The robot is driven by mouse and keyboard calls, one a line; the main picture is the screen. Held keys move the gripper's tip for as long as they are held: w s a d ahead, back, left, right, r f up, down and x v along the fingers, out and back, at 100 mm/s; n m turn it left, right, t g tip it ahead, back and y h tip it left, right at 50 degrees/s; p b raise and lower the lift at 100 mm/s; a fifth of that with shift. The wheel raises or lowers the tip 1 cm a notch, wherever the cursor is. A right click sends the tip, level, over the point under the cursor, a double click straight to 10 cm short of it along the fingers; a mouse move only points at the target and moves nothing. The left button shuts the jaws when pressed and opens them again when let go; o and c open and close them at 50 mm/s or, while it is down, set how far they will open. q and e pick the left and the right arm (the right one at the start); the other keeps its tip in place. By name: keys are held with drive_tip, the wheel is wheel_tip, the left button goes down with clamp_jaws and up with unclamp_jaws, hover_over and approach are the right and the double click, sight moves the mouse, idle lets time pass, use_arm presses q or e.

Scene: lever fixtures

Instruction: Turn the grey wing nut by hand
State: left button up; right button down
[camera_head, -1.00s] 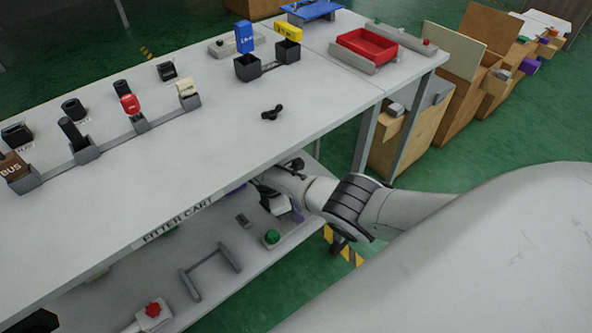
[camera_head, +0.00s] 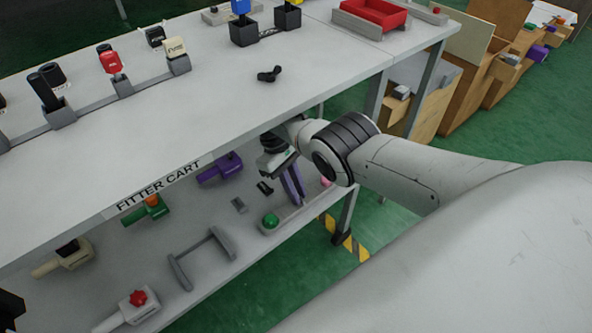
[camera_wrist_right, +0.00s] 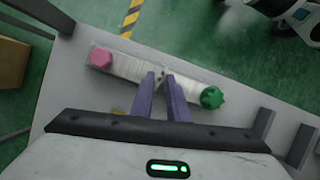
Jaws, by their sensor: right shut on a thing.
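My right gripper (camera_head: 298,201) reaches under the tabletop to a grey block (camera_wrist_right: 127,66) at the lower shelf's edge. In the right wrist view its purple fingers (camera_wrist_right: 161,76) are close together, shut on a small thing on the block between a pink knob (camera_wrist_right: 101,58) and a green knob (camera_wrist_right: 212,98). Only a small greyish bit shows between the fingertips; I take it for the grey wing nut, and its wings are mostly hidden. The green knob also shows in the head view (camera_head: 270,220). My left gripper is not in view.
A black wing-shaped piece (camera_head: 269,75) lies on the tabletop (camera_head: 215,110) above. The lower shelf holds a grey handle (camera_head: 202,256), a red-knobbed fixture (camera_head: 138,299) and a purple fixture (camera_head: 222,168). The tabletop edge overhangs my right wrist.

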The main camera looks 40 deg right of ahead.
drive_tip(key=shift+f+m+y+b, duration=0.1)
drive_tip(key=shift+m+y+b, duration=0.3)
drive_tip(key=shift+m, duration=0.5)
drive_tip(key=shift+w, duration=0.1)
